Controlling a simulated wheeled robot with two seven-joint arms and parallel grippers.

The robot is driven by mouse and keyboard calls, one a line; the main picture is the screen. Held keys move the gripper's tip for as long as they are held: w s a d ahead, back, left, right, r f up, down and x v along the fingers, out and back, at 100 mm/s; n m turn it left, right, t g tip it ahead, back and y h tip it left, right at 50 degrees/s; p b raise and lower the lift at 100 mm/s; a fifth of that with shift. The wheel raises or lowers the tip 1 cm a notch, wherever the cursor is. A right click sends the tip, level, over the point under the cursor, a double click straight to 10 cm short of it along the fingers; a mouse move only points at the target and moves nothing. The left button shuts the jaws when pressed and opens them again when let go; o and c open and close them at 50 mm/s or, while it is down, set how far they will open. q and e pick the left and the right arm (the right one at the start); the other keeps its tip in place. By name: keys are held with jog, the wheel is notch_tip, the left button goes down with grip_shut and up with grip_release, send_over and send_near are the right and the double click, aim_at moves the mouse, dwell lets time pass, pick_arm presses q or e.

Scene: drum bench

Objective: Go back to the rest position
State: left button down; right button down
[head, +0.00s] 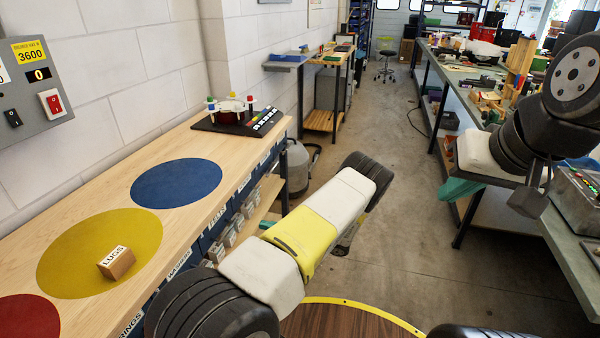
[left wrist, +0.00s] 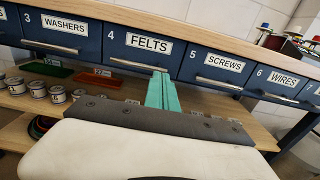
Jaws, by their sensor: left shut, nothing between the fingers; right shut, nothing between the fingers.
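My left gripper (head: 268,225) shows only as a small teal tip beside the yellow part of my left arm, which hides most of it. In the left wrist view its teal fingers (left wrist: 163,92) are shut and empty, pointing at the front of the blue FELTS drawer (left wrist: 135,47); I cannot tell if they touch it. My right gripper (head: 460,190) is teal, partly hidden by my right arm, shut and empty near the right-hand workbench.
The wooden bench (head: 100,212) carries red, yellow and blue circles, a LUGS block (head: 117,263) and a drum (head: 229,110) on a black board. Below its drawers is a shelf (left wrist: 25,103) with tins and trays. A cluttered workbench (head: 497,210) stands right.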

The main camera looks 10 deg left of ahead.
pick_arm(q)
jog(key=s+d+r+n+g+h, duration=0.1)
jog(key=s+r+n+h, duration=0.25)
jog(key=r, duration=0.45)
jog(key=s+d+r+n+g+h, duration=0.1)
jog(key=s+d+r+n+h, duration=0.15)
jog(key=r+n+h, duration=0.35)
jog(key=s+r+n+g+h, duration=0.2)
jog(key=s+r+h, duration=0.15)
jog(key=r, duration=0.55)
jog(key=s+d+r+n+t+h, duration=0.3)
jog(key=s+d+r+t, duration=0.1)
jog(key=s+r, duration=0.4)
jog(key=s+d+r+n+t+h, duration=0.3)
jog(key=s+d+r+t+h, duration=0.1)
jog(key=s+r, duration=0.4)
jog(key=shift+s+d+r+n+t, duration=0.15)
jog(key=shift+d+r+n+t, duration=0.2)
jog(key=shift+d+r+t, duration=0.4)
jog(key=shift+f+g, duration=0.1)
jog(key=shift+g, duration=0.15)
